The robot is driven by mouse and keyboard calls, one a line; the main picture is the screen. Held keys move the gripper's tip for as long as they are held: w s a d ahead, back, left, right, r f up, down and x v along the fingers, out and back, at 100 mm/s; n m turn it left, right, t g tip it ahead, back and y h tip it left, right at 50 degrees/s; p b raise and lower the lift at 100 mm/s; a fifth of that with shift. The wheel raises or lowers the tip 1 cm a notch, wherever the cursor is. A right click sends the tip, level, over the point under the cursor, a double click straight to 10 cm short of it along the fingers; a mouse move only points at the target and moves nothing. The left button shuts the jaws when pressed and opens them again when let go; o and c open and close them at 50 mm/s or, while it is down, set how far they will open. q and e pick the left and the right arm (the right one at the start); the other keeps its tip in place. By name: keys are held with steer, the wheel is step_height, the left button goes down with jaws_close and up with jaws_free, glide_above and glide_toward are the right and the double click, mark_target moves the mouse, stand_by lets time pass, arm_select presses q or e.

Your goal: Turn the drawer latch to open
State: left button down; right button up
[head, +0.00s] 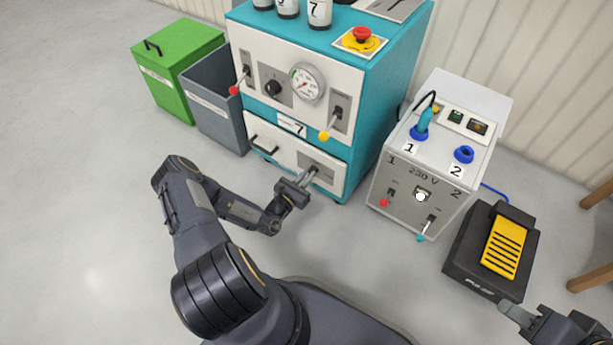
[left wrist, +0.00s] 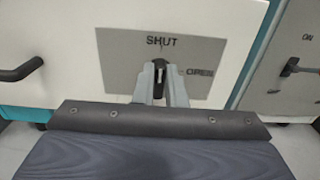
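The drawer latch (left wrist: 158,80) is a small black handle on a grey plate (left wrist: 120,60) marked SHUT above and OPEN to the right. It stands upright, in line with SHUT. The plate is on the white drawer front (head: 275,147) low on the teal cabinet. My left gripper (head: 310,174) reaches to this plate. In the left wrist view its two fingers (left wrist: 159,72) lie one on each side of the latch, with no clear gap at the tips. In the head view the fingers hide the latch. My right gripper (head: 512,312) is at the lower right, partly cut off, away from the cabinet.
A black drawer handle (head: 264,146) is left of the plate. Levers and a gauge (head: 308,83) are above. A grey 230 V unit (head: 430,165) stands close on the right, with a black-and-yellow pedal (head: 505,247) beyond. Green (head: 178,65) and grey (head: 212,95) bins stand left.

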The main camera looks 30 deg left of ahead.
stand_by(0.3)
arm_select(q)
steer(key=shift+s+d+f+m+p, duration=0.1)
steer(key=shift+d+f+m+p, duration=0.1)
steer(key=shift+m+p, duration=2.3)
steer(key=shift+w+d+f+m+p, duration=0.15)
steer(key=shift+m+p, duration=1.3)
steer(key=shift+m, duration=2.05)
steer(key=shift+s+d+f+m+p, duration=0.2)
steer(key=shift+m+p, duration=1.75)
steer(key=shift+m, duration=1.05)
steer(key=c, duration=1.5)
jaws_free()
